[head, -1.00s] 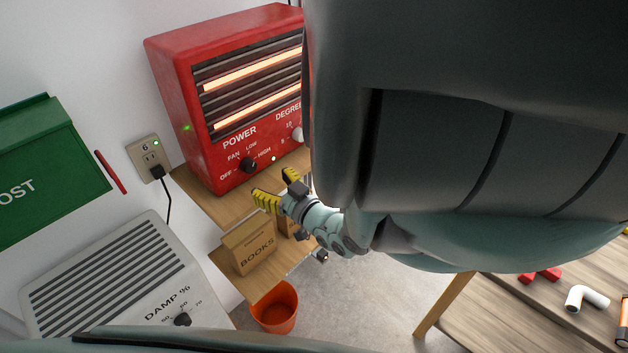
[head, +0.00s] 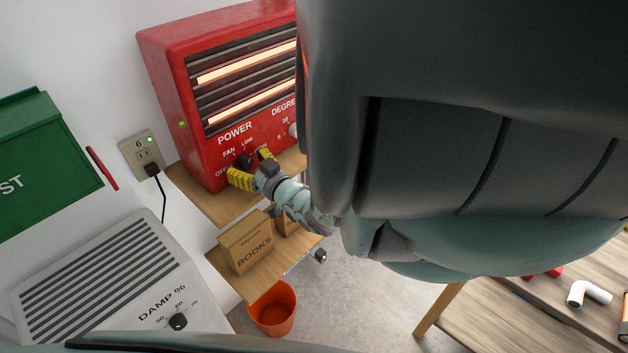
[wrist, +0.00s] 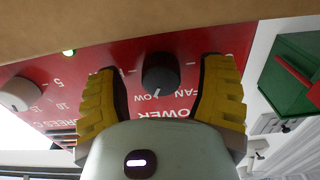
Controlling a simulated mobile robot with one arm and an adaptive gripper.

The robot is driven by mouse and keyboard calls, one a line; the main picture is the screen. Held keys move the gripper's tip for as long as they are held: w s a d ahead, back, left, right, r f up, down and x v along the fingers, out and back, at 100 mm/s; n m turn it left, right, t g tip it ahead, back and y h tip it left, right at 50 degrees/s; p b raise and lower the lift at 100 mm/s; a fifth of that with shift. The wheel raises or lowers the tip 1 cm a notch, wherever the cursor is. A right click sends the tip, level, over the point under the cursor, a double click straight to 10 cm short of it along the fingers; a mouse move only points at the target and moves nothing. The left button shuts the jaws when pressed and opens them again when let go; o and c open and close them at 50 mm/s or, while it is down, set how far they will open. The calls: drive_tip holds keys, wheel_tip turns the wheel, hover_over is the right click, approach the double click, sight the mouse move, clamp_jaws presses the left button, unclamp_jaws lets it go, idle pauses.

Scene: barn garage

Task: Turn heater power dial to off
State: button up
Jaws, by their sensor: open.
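The red heater (head: 185,90) stands on a wooden shelf against the wall, its bars glowing orange. Its black power dial (head: 244,160) is on the lower front, under the word POWER, and is partly hidden by my gripper in the head view. My gripper (head: 252,167) is open at the dial, with yellow fingers. In the wrist view the dial (wrist: 160,73) sits between the two open fingers of my gripper (wrist: 162,88), with a gap on each side. Its pale pointer mark faces the LOW label. A white degrees dial (wrist: 20,94) is at the left of the wrist view.
A cardboard BOOKS box (head: 246,246) sits on the shelf below. An orange bucket (head: 272,309) stands on the floor. A white dehumidifier (head: 105,280), an outlet (head: 143,153) with a plugged cord and a green box (head: 45,160) are at left. A wooden table (head: 500,310) is at right.

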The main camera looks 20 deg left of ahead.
drive_tip(key=shift+o, duration=0.3)
clamp_jaws()
idle(0.3)
